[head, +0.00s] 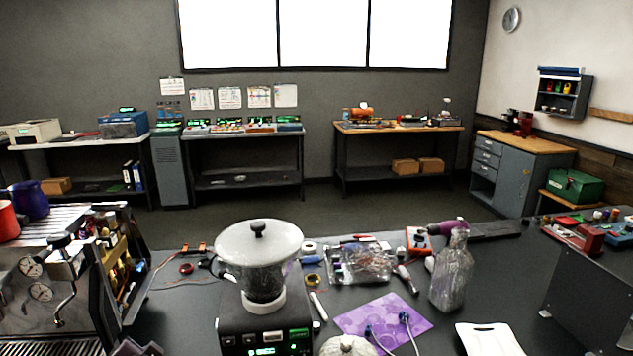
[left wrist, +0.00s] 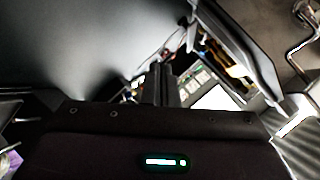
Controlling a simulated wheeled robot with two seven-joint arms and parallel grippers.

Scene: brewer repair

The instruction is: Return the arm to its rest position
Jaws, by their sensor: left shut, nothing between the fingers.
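My left gripper shows in the left wrist view, where its dark fingers (left wrist: 161,84) are together with nothing between them. It points toward a blurred bench area with small parts and a pale sheet. The brewer (head: 236,328) stands on the dark workbench at the front middle of the head view. It has a lit green display, and a glass vessel (head: 260,280) with a broad pale lid (head: 258,240) sits on top. I cannot make out my left gripper in the head view. My right gripper is not in view.
An espresso machine (head: 40,285) stands at the left. A dark upright panel (head: 590,300) stands at the right. Side benches line the back wall.

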